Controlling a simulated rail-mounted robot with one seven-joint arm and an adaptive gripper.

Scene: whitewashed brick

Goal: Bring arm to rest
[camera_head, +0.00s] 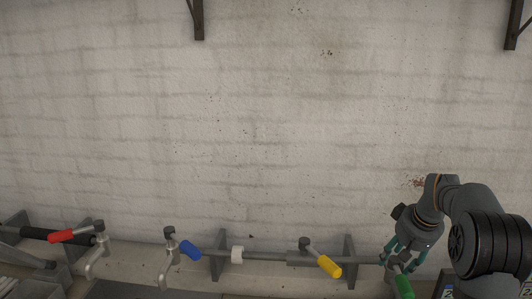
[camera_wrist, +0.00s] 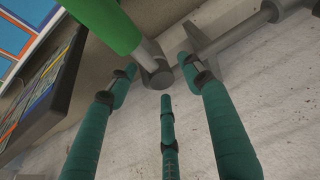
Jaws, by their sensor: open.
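My gripper (camera_head: 403,258) hangs at the lower right in the head view, just above a green-handled valve lever (camera_head: 404,287). In the wrist view my gripper's teal fingers (camera_wrist: 158,78) are spread and nothing is held between them. The green handle (camera_wrist: 105,22) crosses the top of the wrist view, with its dark metal pivot (camera_wrist: 155,68) beyond the fingertips. I cannot tell whether a finger touches the lever. My arm is bent and reaches down from the right side of the head view.
A grey pipe (camera_head: 268,256) runs low along the brick wall (camera_head: 240,130). A dark panel with coloured pictures (camera_wrist: 45,85) stands left in the wrist view. The wall above is clear below two brackets (camera_head: 198,20).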

